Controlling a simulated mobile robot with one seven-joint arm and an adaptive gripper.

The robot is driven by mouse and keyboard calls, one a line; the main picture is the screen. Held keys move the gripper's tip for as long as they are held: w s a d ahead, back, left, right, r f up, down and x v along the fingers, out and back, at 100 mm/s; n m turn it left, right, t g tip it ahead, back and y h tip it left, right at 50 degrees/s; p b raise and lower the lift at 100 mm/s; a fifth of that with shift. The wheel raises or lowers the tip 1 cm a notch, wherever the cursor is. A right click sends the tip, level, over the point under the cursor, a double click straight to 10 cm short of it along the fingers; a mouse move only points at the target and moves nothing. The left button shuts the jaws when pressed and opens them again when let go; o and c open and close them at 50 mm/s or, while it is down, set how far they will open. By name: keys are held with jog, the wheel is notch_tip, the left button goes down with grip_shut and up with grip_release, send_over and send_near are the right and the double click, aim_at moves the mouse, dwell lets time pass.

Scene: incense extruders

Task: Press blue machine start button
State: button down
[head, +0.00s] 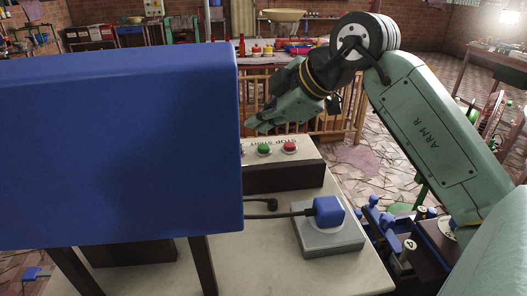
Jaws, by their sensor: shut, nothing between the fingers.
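The large blue machine (115,140) fills the left of the head view on dark legs, above a pale table (270,272). To its right is a dark control box (285,178) with a pale top. A green button (264,149) and a red button (290,146) sit on that top, beside upside-down "STOP START" lettering. A small blue spot at the machine's edge is mostly hidden. My gripper (253,124) is shut and empty. In the picture it appears just above and left of the green button; I cannot tell the exact gap.
A blue plug (328,211) with a black cable sits in a grey socket box (328,237) at the table's front right. A wooden railing (345,122) stands behind. A bench with bottles and bowls is farther back. The machine's body closes off the left side.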

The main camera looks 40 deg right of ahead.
aim_at(262, 149)
jog(key=shift+f+b, duration=0.5)
jog(key=shift+f, duration=0.5)
jog(key=shift+f, duration=0.1)
dwell(0.6)
jog(key=shift+f+b, duration=0.3)
jog(key=shift+b, duration=0.2)
jog(key=shift+f+b, duration=0.5)
jog(key=shift+b, duration=0.05)
dwell(0.5)
jog(key=shift+r, duration=0.1)
dwell(0.3)
jog(key=shift+r+p, duration=0.5)
jog(key=shift+r, duration=0.35)
jog(key=shift+r+p, duration=1.6)
jog(key=shift+r, duration=0.95)
